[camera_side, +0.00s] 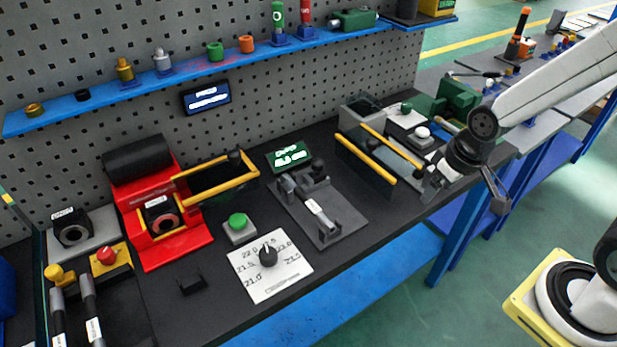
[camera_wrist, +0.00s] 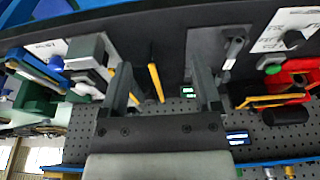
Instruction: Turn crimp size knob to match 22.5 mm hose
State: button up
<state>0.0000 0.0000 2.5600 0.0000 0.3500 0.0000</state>
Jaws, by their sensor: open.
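The crimp size knob is a black dial (camera_side: 268,256) on a white plate (camera_side: 283,285) near the bench's front edge. The plate carries printed sizes, including 21.0, 21.5, 22.0 and 22.5, in an arc around it. The knob's pointer appears to face up toward the upper numbers, but its exact mark is too small to tell. In the wrist view the knob (camera_wrist: 294,39) sits at the upper right. My gripper (camera_side: 468,190) is at the bench's right end, far from the knob. It is open and empty in the wrist view (camera_wrist: 160,75).
A green button (camera_side: 237,221) stands just behind the plate. The red crimping machine (camera_side: 160,215) is to its left, and a grey fixture (camera_side: 318,208) to its right. A small black block (camera_side: 191,282) sits left of the plate.

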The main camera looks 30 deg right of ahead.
jog(key=shift+o, duration=0.2)
jog(key=shift+o, duration=0.4)
jog(key=n+g, duration=0.3)
jog(key=n, duration=0.4)
send_over(268, 253)
notch_tip(268, 253, down, 6)
jog(key=shift+w+d+f, duration=0.1)
jog(key=shift+f, duration=0.1)
jog(key=shift+f, duration=0.1)
jog(key=shift+f, duration=3.8)
